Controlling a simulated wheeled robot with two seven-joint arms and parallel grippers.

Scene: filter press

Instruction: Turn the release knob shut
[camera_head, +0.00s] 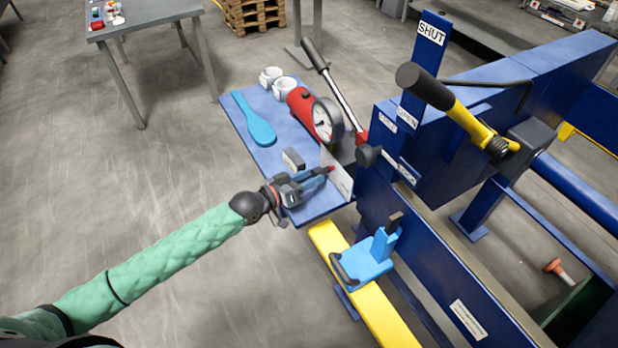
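The pump is a red cylinder (303,108) with a round gauge (327,120), on a blue shelf (262,157) beside the press. A long lever (335,85) with a dark grip rises behind it. A dark round knob (368,155) sits at the near side of the press. A small red piece (331,168) shows by the plate near the pump; I cannot tell which of these is the release knob. My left gripper (323,176) reaches over the shelf's near edge, fingers seemingly apart, tips close to the red piece. Contact is unclear. My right gripper is out of view.
A light-blue paddle (254,120), white rolls (271,76) and a small grey block (293,159) lie on the shelf. The blue press frame (455,235) with a SHUT sign (431,34) and yellow-black handle (455,108) fills the right. A light-blue bracket (368,262) stands near.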

